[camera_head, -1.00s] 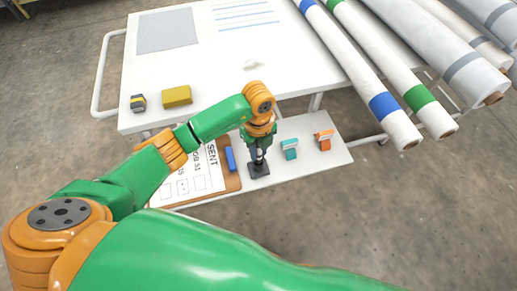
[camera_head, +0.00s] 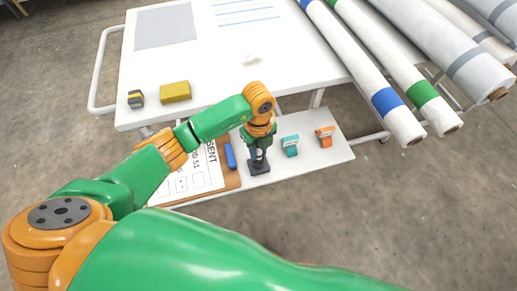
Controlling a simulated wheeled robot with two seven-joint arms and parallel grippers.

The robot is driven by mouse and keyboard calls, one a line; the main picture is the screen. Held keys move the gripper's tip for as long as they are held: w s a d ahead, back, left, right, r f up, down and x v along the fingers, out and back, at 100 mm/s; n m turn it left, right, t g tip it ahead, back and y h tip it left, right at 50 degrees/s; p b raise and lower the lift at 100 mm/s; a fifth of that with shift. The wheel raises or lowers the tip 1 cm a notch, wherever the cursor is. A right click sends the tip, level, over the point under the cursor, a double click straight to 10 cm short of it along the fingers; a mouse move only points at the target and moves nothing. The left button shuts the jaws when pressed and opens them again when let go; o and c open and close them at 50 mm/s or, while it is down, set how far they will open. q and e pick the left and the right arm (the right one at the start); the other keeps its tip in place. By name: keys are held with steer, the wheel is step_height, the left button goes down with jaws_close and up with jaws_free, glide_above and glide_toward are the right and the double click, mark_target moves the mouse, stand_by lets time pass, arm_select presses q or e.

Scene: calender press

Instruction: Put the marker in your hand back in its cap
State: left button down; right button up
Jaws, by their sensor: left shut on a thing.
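My left gripper (camera_head: 257,155) points down over the white lower shelf (camera_head: 325,156) at the table's front. It is shut, but the marker in it cannot be made out clearly; the wrist and dark fingers cover it. A small black block (camera_head: 260,168) stands on the shelf directly below the fingertips. I cannot tell whether the held marker touches it, or whether it holds the cap. A blue stick-like piece (camera_head: 230,157) lies to the left, at the clipboard's right edge. My right gripper is not in view.
A clipboard (camera_head: 232,181) with a printed sheet lies left of the gripper. Teal (camera_head: 290,146) and orange (camera_head: 325,136) small items stand to the right.

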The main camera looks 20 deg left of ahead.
arm_select(q)
steer(key=shift+f, duration=0.15)
steer(key=c, duration=0.6)
jaws_free()
